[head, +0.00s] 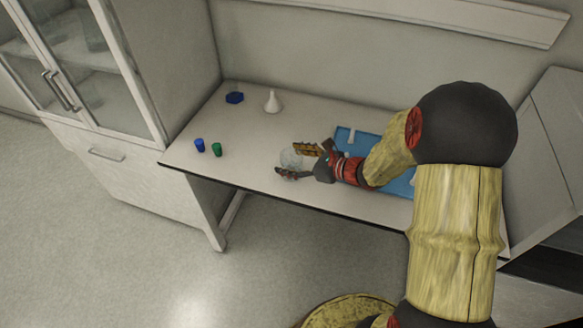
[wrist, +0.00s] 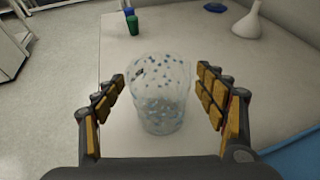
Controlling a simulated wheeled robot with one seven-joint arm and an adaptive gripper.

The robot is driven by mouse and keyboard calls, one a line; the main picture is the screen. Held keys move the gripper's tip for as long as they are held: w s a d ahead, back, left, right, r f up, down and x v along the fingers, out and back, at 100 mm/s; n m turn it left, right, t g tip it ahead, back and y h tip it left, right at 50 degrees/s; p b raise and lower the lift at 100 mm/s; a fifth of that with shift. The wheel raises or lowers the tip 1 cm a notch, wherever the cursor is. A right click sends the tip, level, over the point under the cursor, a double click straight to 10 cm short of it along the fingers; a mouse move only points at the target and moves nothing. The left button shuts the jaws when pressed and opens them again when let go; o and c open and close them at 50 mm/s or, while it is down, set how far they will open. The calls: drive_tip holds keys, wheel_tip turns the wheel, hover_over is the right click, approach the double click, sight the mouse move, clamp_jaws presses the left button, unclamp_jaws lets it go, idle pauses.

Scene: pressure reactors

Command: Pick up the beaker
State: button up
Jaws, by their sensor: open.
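A clear beaker (wrist: 160,95) with small coloured specks on or in it stands upright on the white table. In the wrist view my gripper (wrist: 162,90) is open, with one finger on each side of the beaker and a visible gap on both sides. In the head view the beaker (head: 290,159) shows faintly between the fingers of my gripper (head: 297,160), near the table's front edge. The fingers have yellow-brown pads.
A blue cup (head: 200,145) and a green cup (head: 216,149) stand left of the beaker on the table (head: 245,130). A white flask (head: 272,102) and a dark blue object (head: 235,97) are at the back. A blue tray (head: 365,140) lies to the right, partly behind my arm. A cabinet (head: 150,80) stands at the left.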

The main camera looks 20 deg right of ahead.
drive_tip(key=c, duration=1.3)
